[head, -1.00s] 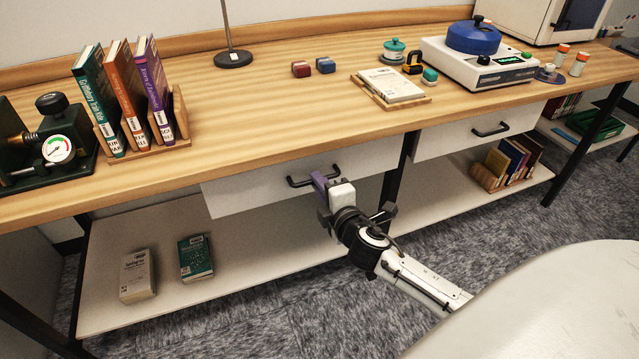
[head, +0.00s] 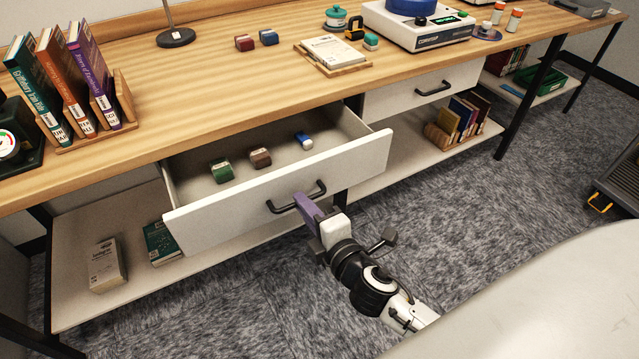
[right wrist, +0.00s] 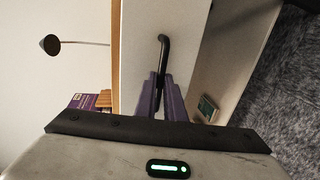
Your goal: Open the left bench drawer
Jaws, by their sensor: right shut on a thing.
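The left bench drawer (head: 345,163) is pulled well out from under the wooden bench top in the head view. Its white front has a black bar handle (head: 280,208). My right gripper (head: 306,203) is shut on the handle at its right part. In the right wrist view the purple fingers (right wrist: 161,98) close around the black handle (right wrist: 163,52). Inside the drawer lie a green block (head: 221,171), a brown block (head: 260,157) and a blue-and-white block (head: 303,140). My left gripper is not in view.
The right bench drawer (head: 400,97) is shut. Books in a wooden holder (head: 125,105) stand on the bench at left. A lower shelf (head: 75,280) holds two books under the drawer. A dark cart (head: 618,185) stands at the right. Carpet in front is clear.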

